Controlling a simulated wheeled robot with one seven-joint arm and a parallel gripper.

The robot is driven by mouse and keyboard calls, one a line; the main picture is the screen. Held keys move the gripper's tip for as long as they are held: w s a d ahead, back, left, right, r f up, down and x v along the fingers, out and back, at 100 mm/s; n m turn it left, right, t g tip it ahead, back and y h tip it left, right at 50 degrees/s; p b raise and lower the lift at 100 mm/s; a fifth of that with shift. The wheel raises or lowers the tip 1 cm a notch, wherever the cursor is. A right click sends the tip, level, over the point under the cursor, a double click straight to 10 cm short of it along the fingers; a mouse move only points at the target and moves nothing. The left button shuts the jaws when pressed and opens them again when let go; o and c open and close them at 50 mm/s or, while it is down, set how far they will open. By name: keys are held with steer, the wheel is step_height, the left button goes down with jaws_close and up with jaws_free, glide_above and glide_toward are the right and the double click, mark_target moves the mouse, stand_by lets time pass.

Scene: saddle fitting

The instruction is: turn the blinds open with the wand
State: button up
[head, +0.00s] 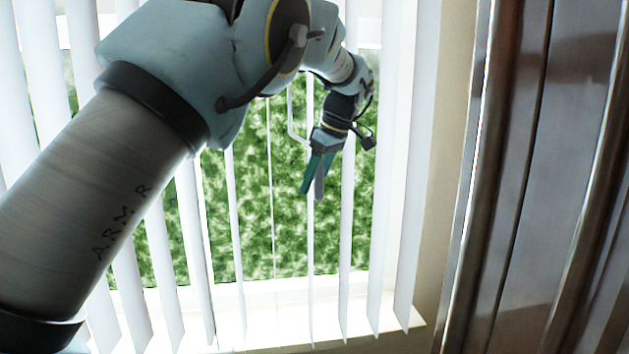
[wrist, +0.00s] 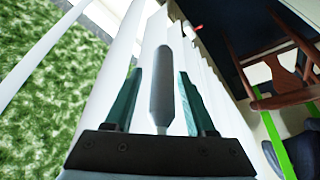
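The vertical blinds (head: 234,215) hang in front of a bright window. Their white slats stand apart, with green foliage showing between them. Slats at the far left and right look broader; those in the middle look nearly edge-on. A thin bent white rod (head: 291,115), apparently the wand, runs down to my gripper (head: 314,180). In the wrist view, a grey paddle-shaped piece, apparently the wand's handle (wrist: 162,80), lies between my gripper's two teal fingers (wrist: 161,92). A gap shows on each side of it, so the fingers look open around it. The rod's join to the handle is hidden.
A large brown metallic panel (head: 555,180) fills the right side. A window sill (head: 385,333) runs below the slats. The wrist view shows a wooden chair (wrist: 270,65) and bright green strips (wrist: 275,142) on the right. My arm covers the left part of the blinds.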

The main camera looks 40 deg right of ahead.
steer(key=b+v, duration=0.1)
steer(key=v, duration=0.9)
steer(key=shift+s+r, duration=0.15)
steer(key=shift+r, duration=0.25)
steer(key=shift+a, duration=0.1)
